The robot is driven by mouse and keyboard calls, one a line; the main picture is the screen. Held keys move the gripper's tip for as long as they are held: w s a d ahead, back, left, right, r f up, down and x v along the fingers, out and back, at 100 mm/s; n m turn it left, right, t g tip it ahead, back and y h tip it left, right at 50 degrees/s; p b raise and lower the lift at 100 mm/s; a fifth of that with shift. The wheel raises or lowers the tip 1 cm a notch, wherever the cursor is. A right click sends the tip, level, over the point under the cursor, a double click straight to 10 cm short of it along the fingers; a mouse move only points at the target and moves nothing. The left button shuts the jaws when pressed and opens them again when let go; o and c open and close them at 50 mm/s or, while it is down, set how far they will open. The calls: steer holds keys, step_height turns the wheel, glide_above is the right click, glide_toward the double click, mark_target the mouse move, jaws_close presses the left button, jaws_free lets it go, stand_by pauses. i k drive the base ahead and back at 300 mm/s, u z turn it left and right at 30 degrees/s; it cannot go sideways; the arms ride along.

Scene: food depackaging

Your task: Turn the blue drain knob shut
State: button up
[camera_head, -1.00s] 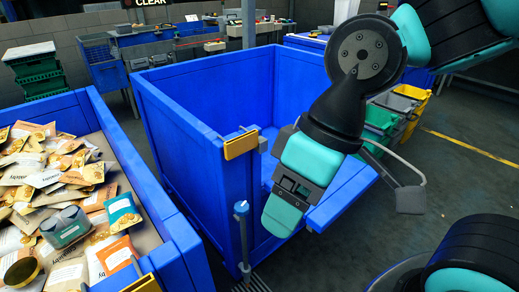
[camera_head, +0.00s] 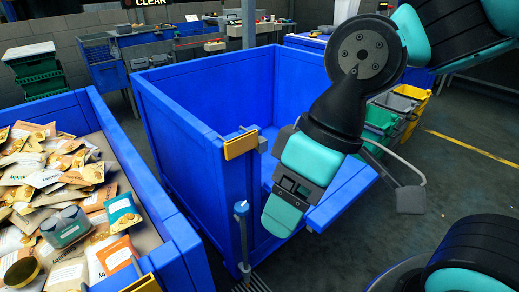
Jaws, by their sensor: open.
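The blue drain knob (camera_head: 241,207) tops a thin upright grey post (camera_head: 244,240) in front of the near corner of the large blue bin. The post's foot stands at a floor grate (camera_head: 253,285). My gripper (camera_head: 281,215) hangs to the right of the knob at about the same height in the picture, with a gap between them. It points downward in front of the bin's opening. Its jaws are open, and nothing shows between them. The far side of the gripper is hidden.
The large blue bin (camera_head: 185,125) stands close behind the knob, with a yellow-orange latch (camera_head: 241,145) on its corner. Another blue bin (camera_head: 185,240) full of food packets is at left. A grey paddle on a bent bar (camera_head: 410,199) is right of my gripper. Open floor lies at right.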

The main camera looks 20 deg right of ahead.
mark_target(242, 209)
steer(key=k, duration=0.5)
steer(key=z, duration=1.75)
steer(key=i, duration=1.05)
steer(key=u, duration=1.8)
